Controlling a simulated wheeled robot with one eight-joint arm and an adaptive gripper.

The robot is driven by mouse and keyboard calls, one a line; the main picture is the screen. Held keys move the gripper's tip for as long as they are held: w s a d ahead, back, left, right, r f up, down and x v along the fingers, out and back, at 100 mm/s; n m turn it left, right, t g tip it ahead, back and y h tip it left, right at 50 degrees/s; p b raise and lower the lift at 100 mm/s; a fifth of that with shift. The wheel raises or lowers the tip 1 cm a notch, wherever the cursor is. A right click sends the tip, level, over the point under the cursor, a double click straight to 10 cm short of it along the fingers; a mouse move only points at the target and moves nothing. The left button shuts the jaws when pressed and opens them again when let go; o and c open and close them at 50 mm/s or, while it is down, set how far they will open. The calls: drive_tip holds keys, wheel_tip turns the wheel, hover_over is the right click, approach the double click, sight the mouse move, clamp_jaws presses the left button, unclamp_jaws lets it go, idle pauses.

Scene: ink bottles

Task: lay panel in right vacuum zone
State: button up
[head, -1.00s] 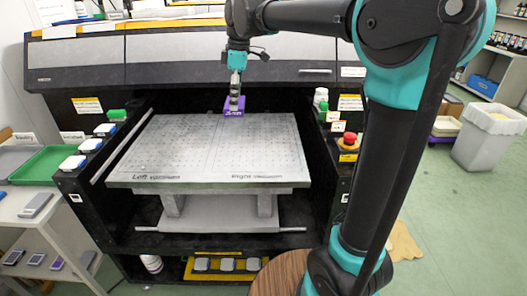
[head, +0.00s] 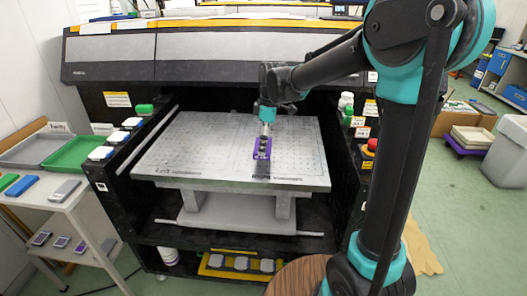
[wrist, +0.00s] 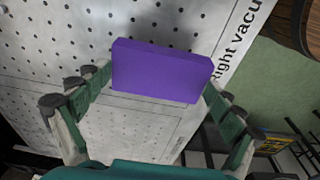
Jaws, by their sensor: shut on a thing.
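A purple panel (head: 262,148) is held by my gripper (head: 264,140) over the right half of the grey perforated vacuum table (head: 190,157). In the wrist view the purple panel (wrist: 161,72) stands between the two green-padded fingers of my gripper (wrist: 158,92), which are shut on its ends. The panel looks tilted up rather than flat. I cannot tell whether its lower edge touches the table. The right zone's printed label (wrist: 238,45) shows beside the panel in the wrist view. The gripper partly hides the panel in the head view.
Black printer side walls flank the table, with a red emergency button (head: 370,146) at right and white bottles (head: 346,104) nearby. A shelf at left carries a green tray (head: 72,153) and several panels. The left half of the table is clear.

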drive_tip(key=shift+f, duration=1.8)
drive_tip(key=shift+f, duration=0.1)
drive_tip(key=o, duration=0.8)
drive_tip(key=shift+o, duration=0.2)
drive_tip(key=r, duration=0.4)
drive_tip(key=d+r, duration=0.1)
drive_tip(key=r, duration=0.7)
drive_tip(key=shift+d+r, duration=0.1)
drive_tip(key=shift+d, duration=0.1)
